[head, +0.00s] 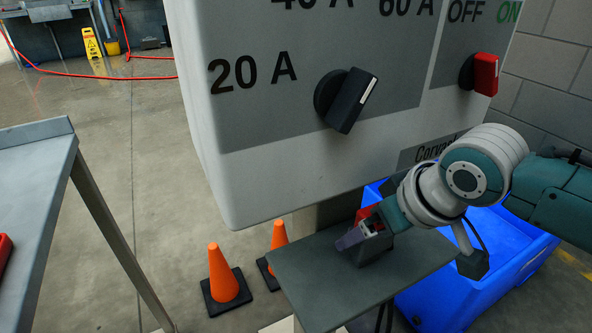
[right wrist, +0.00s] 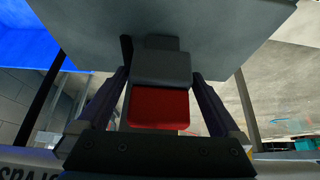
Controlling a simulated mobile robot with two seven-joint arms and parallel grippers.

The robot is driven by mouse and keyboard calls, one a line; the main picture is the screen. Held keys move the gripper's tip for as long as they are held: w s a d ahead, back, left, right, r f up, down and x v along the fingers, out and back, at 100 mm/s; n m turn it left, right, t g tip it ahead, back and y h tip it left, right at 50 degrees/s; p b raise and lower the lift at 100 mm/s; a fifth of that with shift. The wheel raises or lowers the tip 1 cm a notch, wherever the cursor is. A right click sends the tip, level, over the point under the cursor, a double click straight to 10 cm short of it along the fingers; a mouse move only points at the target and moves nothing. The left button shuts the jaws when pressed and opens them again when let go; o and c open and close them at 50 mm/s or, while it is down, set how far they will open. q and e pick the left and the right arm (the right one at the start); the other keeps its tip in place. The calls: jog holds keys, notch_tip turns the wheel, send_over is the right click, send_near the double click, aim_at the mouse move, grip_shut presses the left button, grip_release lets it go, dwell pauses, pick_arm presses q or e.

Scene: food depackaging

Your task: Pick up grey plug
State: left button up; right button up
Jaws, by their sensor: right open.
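The grey plug (right wrist: 160,68) is in the right wrist view, a grey block with a red part (right wrist: 158,110) on the side nearer the camera. It is at the small grey shelf (head: 330,290) below the switch box. My right gripper (right wrist: 158,78) is open, with one dark finger on each side of the plug and visible gaps between. In the head view my right gripper (head: 362,236) is low over the shelf and hides most of the plug; a bit of red shows behind it. My left gripper is not in view.
The switch box (head: 230,170) with black and red (head: 486,74) knobs hangs over the shelf. A blue bin (head: 500,290) stands behind my right arm. Orange cones (head: 222,275) stand left of the shelf. A metal table (head: 35,190) is at the left.

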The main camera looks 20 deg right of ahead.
jog(key=shift+r, duration=0.1)
grip_shut()
dwell(0.8)
